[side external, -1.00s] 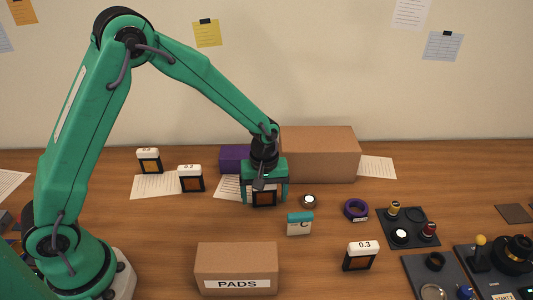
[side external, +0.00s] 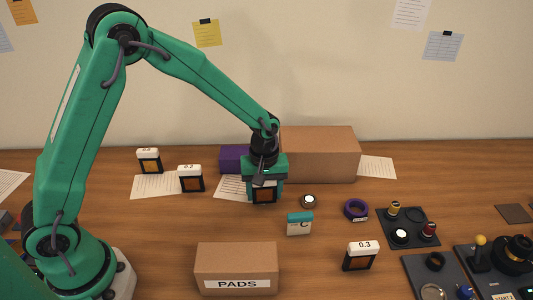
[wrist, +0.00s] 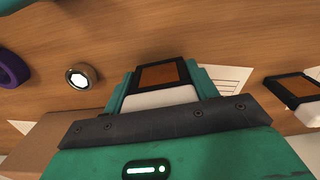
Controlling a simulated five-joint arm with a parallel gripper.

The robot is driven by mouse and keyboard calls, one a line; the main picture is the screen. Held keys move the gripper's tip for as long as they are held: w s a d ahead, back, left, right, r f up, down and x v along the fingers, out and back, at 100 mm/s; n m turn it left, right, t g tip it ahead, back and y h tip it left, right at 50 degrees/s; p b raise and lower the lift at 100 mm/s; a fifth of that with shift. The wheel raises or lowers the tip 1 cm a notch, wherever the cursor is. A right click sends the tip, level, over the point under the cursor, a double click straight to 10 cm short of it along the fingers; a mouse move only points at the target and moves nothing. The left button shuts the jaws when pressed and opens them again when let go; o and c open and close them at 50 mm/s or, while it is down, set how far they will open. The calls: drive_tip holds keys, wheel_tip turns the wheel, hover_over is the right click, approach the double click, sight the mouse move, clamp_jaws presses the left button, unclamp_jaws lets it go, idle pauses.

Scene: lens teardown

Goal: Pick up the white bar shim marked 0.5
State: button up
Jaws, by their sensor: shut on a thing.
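A shim with a white bar and a dark frame around an orange-brown window (side external: 264,195) is upright between the fingers of my gripper (side external: 264,188). In the wrist view the white bar (wrist: 160,97) is close to my gripper's palm, with the dark frame beyond it. My gripper is shut on this shim from both sides. Its number is hidden by the gripper. Other white bar shims stand apart: one marked 0.3 (side external: 361,256) at front right, one seemingly marked 0.2 (side external: 190,179) at left, and one with an unclear label (side external: 149,161) farther left.
A teal-topped block marked C (side external: 300,226), a small round lens part (side external: 309,201) and a purple ring (side external: 355,210) are right of my gripper. A large brown box (side external: 320,155) and a purple box (side external: 234,158) stand behind. The PADS box (side external: 236,265) is in front.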

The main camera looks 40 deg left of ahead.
sight(265, 187)
drive_tip(key=r, duration=0.3)
drive_tip(key=shift+s+d+r, duration=0.25)
drive_tip(key=shift+s+d, duration=0.05)
drive_tip(key=shift+d, duration=0.1)
drive_tip(key=s+d+r, duration=0.6)
drive_tip(key=s+d, duration=0.1)
drive_tip(key=d, duration=0.1)
drive_tip(key=shift+s+r, duration=0.15)
